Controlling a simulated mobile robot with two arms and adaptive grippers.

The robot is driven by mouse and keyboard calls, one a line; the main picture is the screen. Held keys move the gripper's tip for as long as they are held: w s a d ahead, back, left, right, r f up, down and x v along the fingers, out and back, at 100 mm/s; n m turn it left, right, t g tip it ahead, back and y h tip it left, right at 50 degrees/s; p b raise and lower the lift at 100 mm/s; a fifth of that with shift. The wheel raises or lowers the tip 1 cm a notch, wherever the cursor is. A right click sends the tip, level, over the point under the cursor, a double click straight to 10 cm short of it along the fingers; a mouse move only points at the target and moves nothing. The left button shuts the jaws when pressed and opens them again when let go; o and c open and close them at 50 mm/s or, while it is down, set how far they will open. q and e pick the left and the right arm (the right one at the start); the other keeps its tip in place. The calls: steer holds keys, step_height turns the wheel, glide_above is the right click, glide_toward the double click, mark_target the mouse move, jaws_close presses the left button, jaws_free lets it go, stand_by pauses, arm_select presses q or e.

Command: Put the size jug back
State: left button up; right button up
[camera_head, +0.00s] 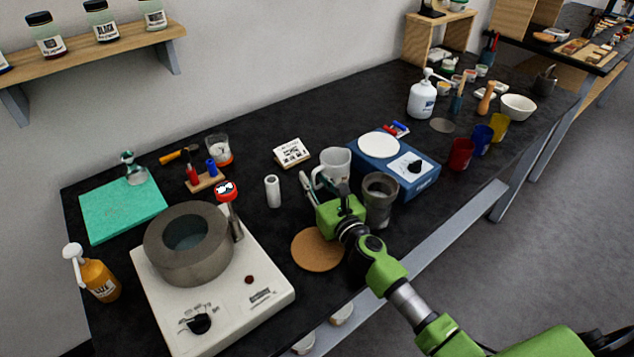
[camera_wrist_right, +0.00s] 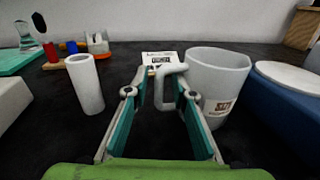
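The size jug (camera_head: 335,164) is a pale grey mug-like jug with a handle on its left. It stands upright on the black bench, left of a blue device. It also shows in the right wrist view (camera_wrist_right: 218,82), with a small label on its side. My right gripper (camera_wrist_right: 160,88) is open. Its teal-padded fingers point at the jug's handle, which shows between the fingertips. I cannot tell if they touch it. In the head view the right gripper (camera_head: 322,190) is just in front of the jug. My left gripper is not in view.
A grey metal pot (camera_head: 379,205) stands close right of my gripper. A round cork mat (camera_head: 317,251) lies bare nearer me. A white cylinder (camera_head: 272,191) stands left. The blue device (camera_head: 422,182) is at right, and a white hotplate (camera_head: 262,285) with a ring-shaped vessel is at left.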

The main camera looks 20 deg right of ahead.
steer(key=shift+s+r, duration=0.1)
steer(key=shift+r, duration=0.1)
steer(key=s, duration=0.4)
steer(key=s+d, duration=0.1)
steer(key=s, duration=0.6)
steer(key=shift+s+d+b, duration=0.3)
steer(key=shift+s+b, duration=0.1)
